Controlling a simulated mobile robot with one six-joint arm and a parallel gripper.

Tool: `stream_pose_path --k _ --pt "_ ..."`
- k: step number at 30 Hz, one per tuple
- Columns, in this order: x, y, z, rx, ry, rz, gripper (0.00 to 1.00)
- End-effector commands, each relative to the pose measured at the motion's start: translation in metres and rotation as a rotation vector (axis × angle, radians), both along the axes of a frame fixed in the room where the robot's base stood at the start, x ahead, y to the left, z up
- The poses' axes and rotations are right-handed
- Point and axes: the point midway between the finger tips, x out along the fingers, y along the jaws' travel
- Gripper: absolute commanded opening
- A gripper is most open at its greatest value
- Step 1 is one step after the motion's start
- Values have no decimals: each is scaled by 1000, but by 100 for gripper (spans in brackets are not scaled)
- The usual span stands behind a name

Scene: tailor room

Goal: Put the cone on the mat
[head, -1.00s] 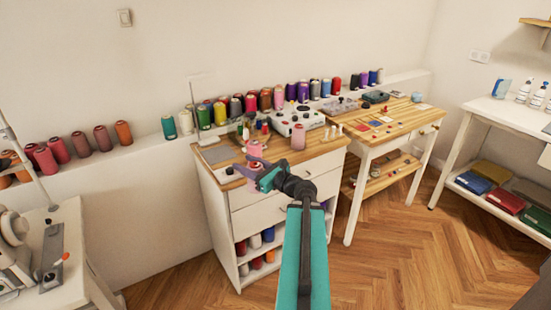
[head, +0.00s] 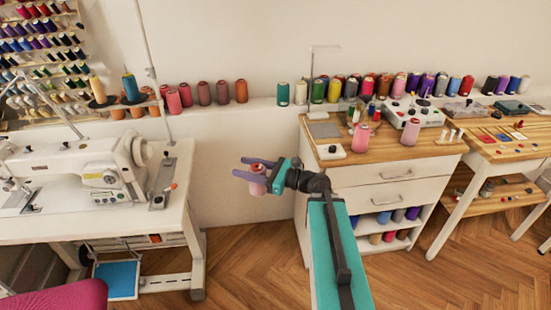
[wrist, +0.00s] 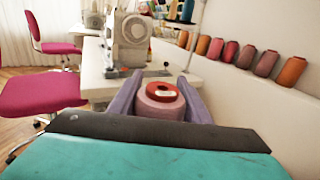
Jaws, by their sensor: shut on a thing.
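My gripper (head: 246,168) is shut on a pink thread cone (head: 258,186). It holds the cone in the air over the gap between the sewing table and the drawer cabinet. In the wrist view the cone (wrist: 160,102) stands between the two purple fingers, with its red-rimmed top showing. A flat grey pad (head: 324,130) lies on the left of the cabinet top, under a thread stand; I cannot tell if it is the mat. A flat blue panel (head: 116,279) shows low under the sewing table.
The sewing table (head: 176,178) with its white machine (head: 95,163) is at left. The drawer cabinet (head: 385,193) is at right and bears two other pink cones. A ledge with several cones runs along the wall. Pink chairs (wrist: 43,96) show in the wrist view.

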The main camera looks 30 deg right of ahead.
Motion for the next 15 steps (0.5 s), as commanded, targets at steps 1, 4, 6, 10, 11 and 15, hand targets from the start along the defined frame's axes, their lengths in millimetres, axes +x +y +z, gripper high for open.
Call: stream_pose_path --k 1,4,6,10,11,15 --pt "0 19 -2 2 -1 39 17" --pt "-2 48 -5 4 -2 101 17" --pt "-4 65 -6 6 -3 137 17" --pt "-7 83 -8 7 -4 177 17" --pt "-7 86 -8 8 -4 183 17" --pt "-8 90 -9 8 -5 193 17"
